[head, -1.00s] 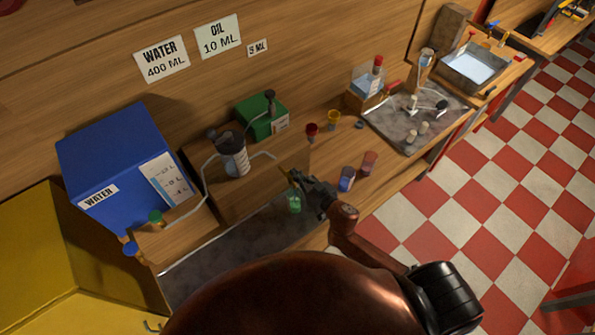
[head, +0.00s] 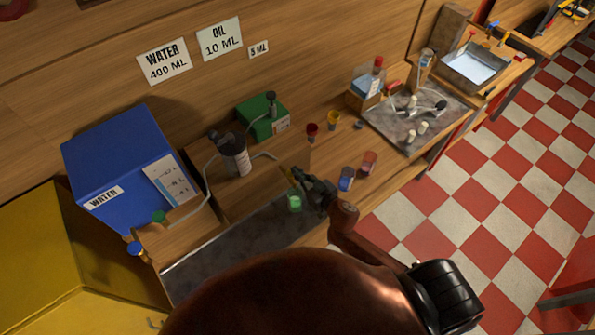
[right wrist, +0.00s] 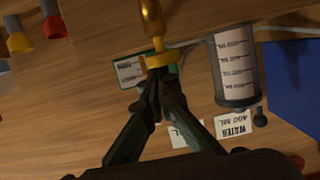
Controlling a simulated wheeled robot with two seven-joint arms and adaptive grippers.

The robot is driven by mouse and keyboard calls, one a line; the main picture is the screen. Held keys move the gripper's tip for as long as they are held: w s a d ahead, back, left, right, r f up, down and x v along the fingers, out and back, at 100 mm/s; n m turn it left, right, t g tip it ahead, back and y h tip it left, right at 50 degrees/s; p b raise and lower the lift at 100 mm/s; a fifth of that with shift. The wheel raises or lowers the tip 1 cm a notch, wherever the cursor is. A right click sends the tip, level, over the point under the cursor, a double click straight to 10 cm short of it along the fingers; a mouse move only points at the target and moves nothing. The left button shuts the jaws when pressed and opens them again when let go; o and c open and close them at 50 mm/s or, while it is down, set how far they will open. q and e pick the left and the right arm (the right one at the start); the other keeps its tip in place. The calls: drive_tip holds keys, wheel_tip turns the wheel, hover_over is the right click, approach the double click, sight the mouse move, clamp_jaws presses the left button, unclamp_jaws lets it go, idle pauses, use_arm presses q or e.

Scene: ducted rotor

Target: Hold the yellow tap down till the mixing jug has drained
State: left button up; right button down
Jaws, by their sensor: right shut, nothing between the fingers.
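The mixing jug (head: 234,157), a clear cylinder with a printed scale and dark top, stands on the wooden step; it also shows in the right wrist view (right wrist: 234,70). I cannot tell its liquid level. The yellow tap (head: 286,173) sits to its right, at the end of a pale tube, and shows large in the right wrist view (right wrist: 152,25). My right gripper (head: 298,178) is shut and empty, its fingertips (right wrist: 160,80) at the tap's yellow collar, seemingly touching it. A green cup (head: 294,202) stands below the tap. My left gripper is not in view.
A blue water tank (head: 115,155) stands left and a green oil box (head: 262,116) behind. Red (head: 312,131) and yellow (head: 333,120) cups are at the back. Blue (head: 346,178) and reddish (head: 369,161) beakers stand right of my gripper. The dark mat (head: 215,255) is mostly clear.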

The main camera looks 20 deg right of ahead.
use_arm(q)
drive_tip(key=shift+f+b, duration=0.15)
drive_tip(key=shift+b, duration=0.5)
use_arm(e)
drive_tip(key=r+v, duration=0.2)
drive_tip(key=v, duration=0.8)
drive_tip(key=shift+r, duration=0.25)
